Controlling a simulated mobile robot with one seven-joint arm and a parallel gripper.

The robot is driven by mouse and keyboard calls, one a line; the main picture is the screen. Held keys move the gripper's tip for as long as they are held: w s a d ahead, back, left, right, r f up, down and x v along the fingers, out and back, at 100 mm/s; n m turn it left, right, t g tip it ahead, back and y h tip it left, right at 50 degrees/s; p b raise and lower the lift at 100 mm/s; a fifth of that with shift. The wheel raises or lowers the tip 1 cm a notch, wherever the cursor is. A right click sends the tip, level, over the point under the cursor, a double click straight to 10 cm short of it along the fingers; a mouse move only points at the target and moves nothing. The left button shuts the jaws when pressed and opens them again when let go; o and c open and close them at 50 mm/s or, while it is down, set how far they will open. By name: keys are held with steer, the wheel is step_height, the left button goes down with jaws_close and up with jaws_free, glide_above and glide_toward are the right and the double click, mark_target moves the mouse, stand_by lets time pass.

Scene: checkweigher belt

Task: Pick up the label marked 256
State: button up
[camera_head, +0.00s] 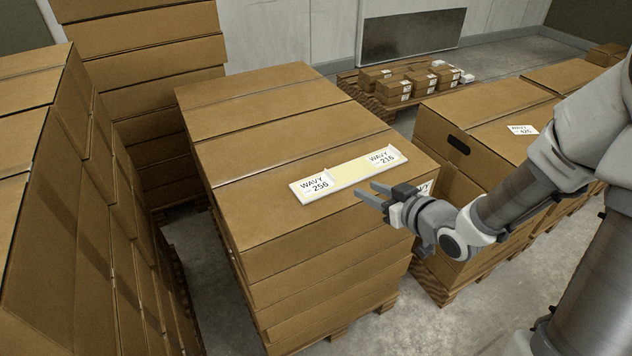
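The label marked 256 (315,187) is a small white label reading "WAVY 256". It lies at the left end of a pale strip (350,174) on top of the middle stack of cardboard boxes (290,135). A similar label marked 216 (381,157) lies at the strip's right end. My gripper (367,193) is above the front right part of the stack top, to the right of the 256 label and apart from it. Its two fingers point left with a gap between them, and nothing shows between them.
Tall box stacks stand at the left (75,200) and back left (150,70). Another stack (485,125) stands to the right, with a label (522,130) on top. A pallet of small boxes (412,82) is behind. The middle stack's top is otherwise clear.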

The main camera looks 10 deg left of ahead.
mark_target(332, 183)
steer(key=b+x, duration=0.1)
steer(key=x, duration=0.8)
steer(key=shift+f+b, duration=0.1)
steer(key=shift+b, duration=0.3)
steer(key=x, duration=0.3)
steer(key=b+x, duration=0.1)
steer(key=shift+a+f, duration=0.15)
steer(key=shift+a, duration=0.45)
steer(key=shift+w+a+f, duration=0.1)
steer(key=shift+w+a, duration=0.05)
steer(key=shift+w, duration=0.25)
jaws_close()
